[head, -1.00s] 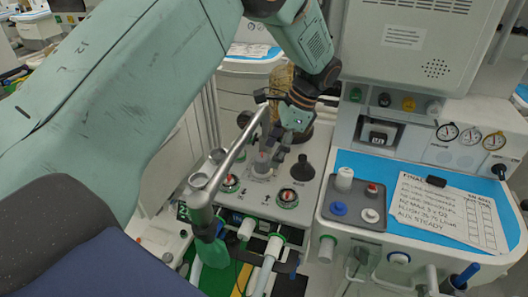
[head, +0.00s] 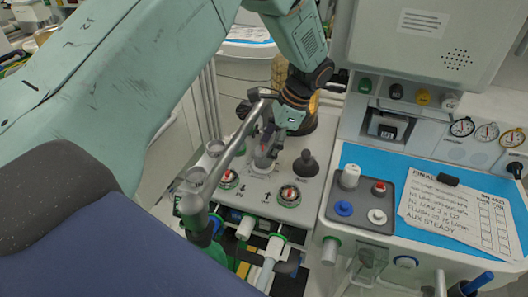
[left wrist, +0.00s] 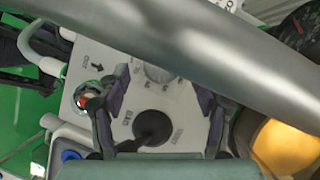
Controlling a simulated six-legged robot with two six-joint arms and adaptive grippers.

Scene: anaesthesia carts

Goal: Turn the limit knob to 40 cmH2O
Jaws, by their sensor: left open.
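The limit knob (head: 263,158) is a grey, round knob on the light grey panel (head: 262,195), between the metal bar and the black cone-shaped fitting. In the left wrist view the knob (left wrist: 158,73) is partly covered by the metal bar, and some dial marks show around it, too small to read. My left gripper (head: 271,143) is open, with its fingers just above and around the knob in the head view. In the left wrist view its two fingers (left wrist: 160,100) stand apart on either side of the knob and black fitting; contact cannot be told. My right gripper is not in view.
A bent metal bar (head: 225,165) crosses close to my left gripper. The black fitting (head: 306,165) stands right of the knob. Two red-topped valves (head: 289,195) sit in front.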

